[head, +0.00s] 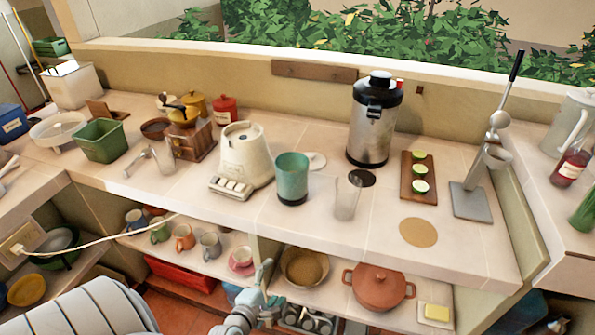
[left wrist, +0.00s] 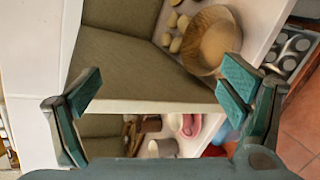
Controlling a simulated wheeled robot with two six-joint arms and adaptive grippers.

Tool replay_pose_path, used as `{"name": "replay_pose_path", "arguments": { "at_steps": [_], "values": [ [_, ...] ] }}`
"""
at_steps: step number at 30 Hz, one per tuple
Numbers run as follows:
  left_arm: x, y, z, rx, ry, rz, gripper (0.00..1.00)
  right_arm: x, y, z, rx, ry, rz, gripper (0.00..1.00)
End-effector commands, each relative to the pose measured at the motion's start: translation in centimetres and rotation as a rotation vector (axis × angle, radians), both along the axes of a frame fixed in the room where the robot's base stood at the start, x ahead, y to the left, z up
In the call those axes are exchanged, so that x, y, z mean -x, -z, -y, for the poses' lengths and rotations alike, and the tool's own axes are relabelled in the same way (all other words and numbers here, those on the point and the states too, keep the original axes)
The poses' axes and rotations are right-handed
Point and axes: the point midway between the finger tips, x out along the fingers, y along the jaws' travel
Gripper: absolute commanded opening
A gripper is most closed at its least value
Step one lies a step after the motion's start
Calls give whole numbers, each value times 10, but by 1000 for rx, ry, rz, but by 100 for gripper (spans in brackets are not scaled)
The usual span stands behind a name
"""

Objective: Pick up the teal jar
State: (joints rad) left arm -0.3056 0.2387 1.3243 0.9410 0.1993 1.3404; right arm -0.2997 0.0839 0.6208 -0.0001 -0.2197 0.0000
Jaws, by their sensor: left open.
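The teal jar (head: 292,180) stands upright on the tiled counter, to the right of the cream blender base and left of a clear glass. It has a dark bottom band. My left gripper (head: 268,285) is below the counter's front edge, lower than the jar and apart from it. In the left wrist view my left gripper (left wrist: 162,88) has its two teal-padded fingers spread wide with nothing between them. The jar does not show in that view. My right gripper is not in view.
The cream blender base (head: 240,160) and the clear glass (head: 347,197) flank the jar closely. A steel urn (head: 374,120) stands behind to the right. The shelf below holds a wooden bowl (head: 304,268), an orange pot (head: 379,287) and several mugs. Counter in front of the jar is clear.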

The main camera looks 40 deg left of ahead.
Motion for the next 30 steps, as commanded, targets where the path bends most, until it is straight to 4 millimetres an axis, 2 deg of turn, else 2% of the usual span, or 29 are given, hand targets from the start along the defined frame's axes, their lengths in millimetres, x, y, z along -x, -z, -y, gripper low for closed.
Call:
{"name": "replay_pose_path", "arguments": {
  "at_steps": [1, 3, 6, 7, 9, 16, 22, 27, 30],
  "values": [
    [-22, -71, -9, 233, -110, 176, 90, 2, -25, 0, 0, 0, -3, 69],
    [-40, -139, -20, 583, -232, 395, 90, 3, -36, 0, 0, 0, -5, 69],
    [-51, -195, -29, 926, -312, 580, 90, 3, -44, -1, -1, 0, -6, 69],
    [-54, -203, -32, 984, -323, 609, 90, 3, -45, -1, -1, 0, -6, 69],
    [-64, -209, -37, 1049, -335, 640, 90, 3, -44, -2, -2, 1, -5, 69],
    [-120, -204, -57, 1050, -338, 640, 90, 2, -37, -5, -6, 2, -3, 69],
    [-146, -201, -65, 1047, -338, 638, 90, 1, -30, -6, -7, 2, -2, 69],
    [-178, -195, -75, 1047, -338, 638, 90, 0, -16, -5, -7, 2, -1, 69],
    [-187, -196, -79, 1046, -339, 636, 90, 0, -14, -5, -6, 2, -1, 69]
  ]
}}
